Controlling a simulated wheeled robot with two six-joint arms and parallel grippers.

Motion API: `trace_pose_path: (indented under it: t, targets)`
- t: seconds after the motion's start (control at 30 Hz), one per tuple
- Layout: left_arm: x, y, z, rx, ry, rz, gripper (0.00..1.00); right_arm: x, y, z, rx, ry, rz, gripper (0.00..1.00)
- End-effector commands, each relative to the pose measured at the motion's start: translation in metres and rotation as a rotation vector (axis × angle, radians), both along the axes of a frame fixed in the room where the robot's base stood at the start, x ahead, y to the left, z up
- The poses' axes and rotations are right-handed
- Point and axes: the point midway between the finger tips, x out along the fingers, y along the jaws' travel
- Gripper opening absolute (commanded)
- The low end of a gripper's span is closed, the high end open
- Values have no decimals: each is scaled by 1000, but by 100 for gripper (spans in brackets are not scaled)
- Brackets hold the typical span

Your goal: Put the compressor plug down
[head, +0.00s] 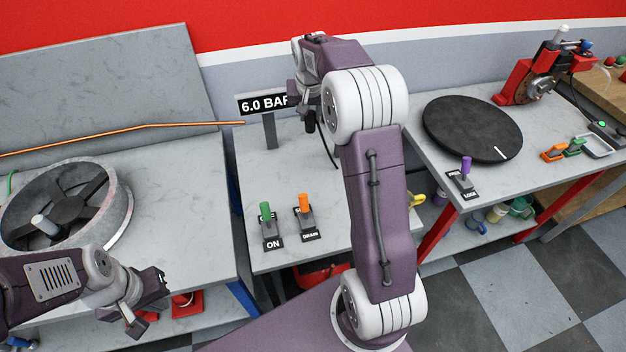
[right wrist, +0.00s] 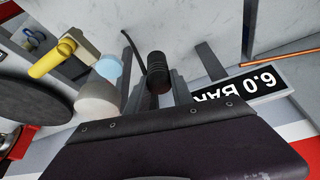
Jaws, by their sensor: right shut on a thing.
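The compressor plug is a black ribbed cylinder with a black cord. In the right wrist view the plug (right wrist: 157,68) sits between the two fingers of my right gripper (right wrist: 158,92), which is shut on it. In the head view the plug (head: 310,122) points down below my right gripper (head: 299,90), in front of the 6.0 BAR sign (head: 263,103). Its cord runs down toward the middle bench (head: 285,170) and is partly hidden by my right arm. My left gripper (head: 148,305) is open and empty at the lower left.
The middle bench carries a green ON lever (head: 265,212) and an orange DRAIN lever (head: 304,203). A wheel (head: 110,205) lies on the left bench. The right bench holds a black disc (head: 470,125) and a purple lever (head: 466,166). The bench behind the levers looks clear.

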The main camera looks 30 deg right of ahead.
Motion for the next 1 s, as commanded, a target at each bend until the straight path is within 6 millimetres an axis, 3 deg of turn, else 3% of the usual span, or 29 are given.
trace_pose_path:
  t: [0.03, 0.27, 0.63, 0.73, 0.93, 1.0]
  targets:
    - [0, 0, -11, 0, 0, 0, 0, 3, -9, -9, 0, -3, -17, 0]
    - [0, 0, -11, 0, -1, 0, 0, 5, -16, -11, 2, -1, -31, 0]
    - [0, 0, -25, 0, -1, 0, 0, 4, -16, -119, 2, 3, -29, 0]
    - [0, 0, -26, 0, -1, 0, 0, 4, -16, -135, 1, -1, -29, 0]
    - [0, 0, -26, 0, -1, 0, 0, 5, -16, -143, 0, -2, -30, 0]
    - [0, 0, -28, 0, -1, 0, 0, 4, -16, -156, 1, 0, -29, 0]
